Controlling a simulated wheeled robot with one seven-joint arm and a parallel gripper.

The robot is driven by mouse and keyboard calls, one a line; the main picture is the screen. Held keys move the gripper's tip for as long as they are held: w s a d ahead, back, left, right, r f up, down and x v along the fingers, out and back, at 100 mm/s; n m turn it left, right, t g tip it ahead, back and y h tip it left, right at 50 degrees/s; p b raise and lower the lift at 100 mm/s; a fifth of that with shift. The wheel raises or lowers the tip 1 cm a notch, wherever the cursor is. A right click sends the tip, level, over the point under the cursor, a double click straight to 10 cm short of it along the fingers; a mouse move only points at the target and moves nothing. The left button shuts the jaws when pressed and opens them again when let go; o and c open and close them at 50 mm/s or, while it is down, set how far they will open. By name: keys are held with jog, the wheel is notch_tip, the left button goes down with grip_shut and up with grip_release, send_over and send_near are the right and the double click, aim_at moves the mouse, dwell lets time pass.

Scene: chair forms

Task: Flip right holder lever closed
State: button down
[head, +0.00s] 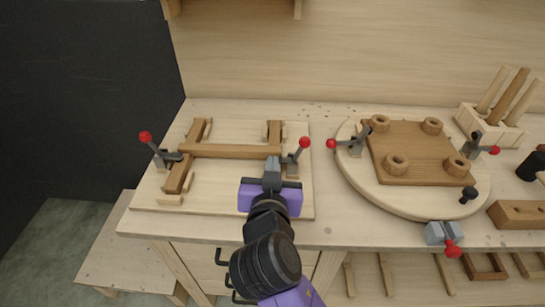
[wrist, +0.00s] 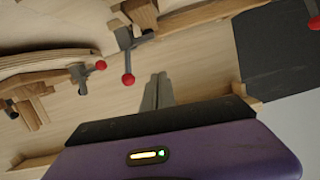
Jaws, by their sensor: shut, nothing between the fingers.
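The right holder lever (head: 304,143) has a red ball knob on a grey arm and stands raised, tilted up and right, at the right side of the wooden fixture board (head: 235,208). Its grey bracket sits by the right end of the wooden frame (head: 230,151). In the wrist view the lever's red knob (wrist: 128,79) is just left of the fingers. My gripper (head: 272,164) is shut and empty, just left of and in front of the lever, apparently apart from it. In the wrist view, my gripper (wrist: 159,80) shows its fingers together. The gripper partly hides the board.
The left holder lever (head: 146,138) also stands raised. A round wooden turntable (head: 350,180) with a brown panel (head: 420,150) and several grey clamps stands to the right, its nearest red knob (head: 331,143) close to the right holder lever. The board's front left is clear.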

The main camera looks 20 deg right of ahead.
jog(key=shift+v, duration=1.15)
jog(key=shift+a, duration=0.1)
jog(key=a+r+n+t+y, duration=0.3)
jog(key=a+r+n, duration=0.1)
jog(key=s+a+f+n+y, duration=0.1)
jog(key=s+f+n+y, duration=0.1)
jog(key=s+f+y, duration=0.15)
jog(key=s+d+f+g, duration=0.1)
jog(key=s+d+f, duration=0.2)
jog(key=s, duration=0.8)
jog(key=s+d+f+m+g+h, duration=0.1)
jog(key=s+d+f, duration=0.2)
jog(key=s+d, duration=0.3)
jog(key=s+d+f+h, duration=0.1)
jog(key=s+d, duration=0.4)
jog(key=s, duration=1.1)
jog(key=shift+s+d+f+m+g, duration=0.15)
jog(key=shift+s+f+m+g, duration=0.2)
jog(key=shift+f, duration=0.55)
jog(key=shift+w, duration=0.1)
